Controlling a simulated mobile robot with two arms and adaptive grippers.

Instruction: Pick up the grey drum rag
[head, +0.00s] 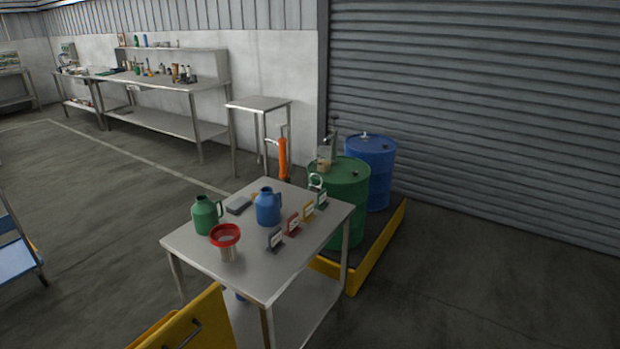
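A small flat dark-grey item (239,205), which looks like a folded grey rag, lies on the steel table (265,270). It lies behind the green jug (205,216) and left of the blue jug (268,207). It is too small to make out its cloth clearly. Neither of my grippers shows in the head view.
A red-rimmed funnel (225,238) and several coloured tags (292,224) stand on the table. A green drum (345,200) and a blue drum (372,165) stand in a yellow-edged tray (375,250). A yellow cart (195,325) is at the table's near left. Floor right is clear.

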